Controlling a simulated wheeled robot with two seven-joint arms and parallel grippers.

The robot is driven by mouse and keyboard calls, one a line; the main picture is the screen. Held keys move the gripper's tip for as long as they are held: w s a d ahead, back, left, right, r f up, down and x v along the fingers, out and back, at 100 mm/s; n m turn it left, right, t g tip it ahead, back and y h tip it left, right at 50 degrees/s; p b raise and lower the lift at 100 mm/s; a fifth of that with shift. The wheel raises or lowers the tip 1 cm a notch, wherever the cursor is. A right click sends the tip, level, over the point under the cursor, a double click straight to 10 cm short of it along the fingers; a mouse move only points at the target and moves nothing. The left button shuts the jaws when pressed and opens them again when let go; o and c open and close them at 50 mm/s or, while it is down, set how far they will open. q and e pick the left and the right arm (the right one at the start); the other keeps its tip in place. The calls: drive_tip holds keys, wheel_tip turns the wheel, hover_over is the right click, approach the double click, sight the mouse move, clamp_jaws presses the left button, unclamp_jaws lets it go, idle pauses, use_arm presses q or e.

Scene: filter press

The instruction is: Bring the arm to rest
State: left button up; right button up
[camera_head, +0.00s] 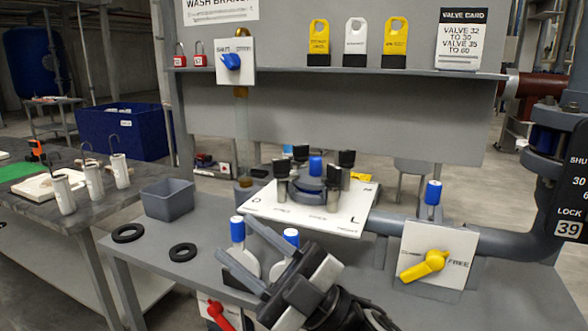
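My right gripper (236,240) is in the lower middle of the head view, its arm coming in from below. Its two dark grey fingers are spread apart, pointing up and left, with nothing visibly held between them. A blue-capped fitting (237,230) shows just beyond the fingertips, and a second blue cap (291,237) stands to the right of the fingers. Whether the gripper touches either cannot be told. The gripper and wrist hide part of the bench behind them. My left gripper is not in view.
A white plate (345,214) with black knobs lies behind the gripper. A yellow lever (424,266) is on a panel to the right. A red lever (218,316) is below left. Black rings (128,233) and a grey bin (167,200) sit left. A shelf (330,71) spans the back.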

drive_tip(key=d+f+m+t+h, duration=0.55)
drive_tip(key=f+m+h, duration=0.25)
drive_tip(key=f+m, duration=0.25)
drive_tip(key=d+f+m+t+h, duration=0.5)
drive_tip(key=d+f+m+h, duration=0.2)
drive_tip(key=f+m+h, duration=0.3)
drive_tip(key=s+d+f+m+g+h, duration=0.1)
drive_tip(key=s+d+f+g, duration=0.2)
drive_tip(key=s+f, duration=0.3)
drive_tip(key=s+d+f+m+g+h, duration=0.1)
drive_tip(key=s+d+f+g+h, duration=0.1)
drive_tip(key=s+f, duration=0.4)
wheel_tip(320, 180, down, 4)
drive_tip(key=shift+s+d+r+g, duration=0.1)
drive_tip(key=shift+s+d+g, duration=0.2)
drive_tip(key=shift+d+g, duration=0.65)
drive_tip(key=shift+m, duration=0.25)
drive_tip(key=shift+c, duration=0.2)
